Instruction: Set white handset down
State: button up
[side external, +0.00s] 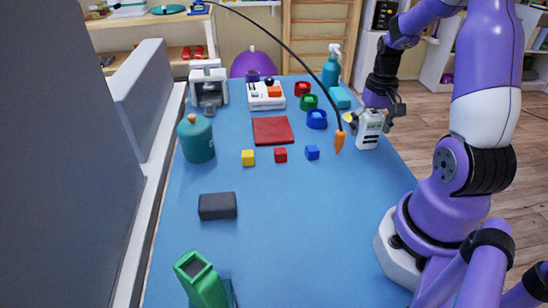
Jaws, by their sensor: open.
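The white handset (368,133) stands upright at the right edge of the blue table, with a dark patch on its face. My gripper (372,122) is over its upper part, with the fingers open on either side of it. I cannot tell whether a finger still touches the handset. Its base appears to be on the table top, though a small gap would be hard to see from here.
An orange carrot-shaped thing (340,140) hangs from a dark curved rod just left of the handset. The table's front middle (300,230) is clear.

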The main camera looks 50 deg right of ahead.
notch_tip(320, 180, up, 12)
jog(key=shift+w+a+f, duration=0.1)
jog(key=shift+a, duration=0.05)
jog(key=w+a+r+n+t, duration=0.1)
jog(key=a+n+t, duration=0.4)
jog(key=a, duration=1.7)
jog(key=r+n, duration=0.1)
jog(key=n, duration=0.3)
jog(key=shift+a+r+t, duration=0.15)
jog(key=shift+t, duration=0.15)
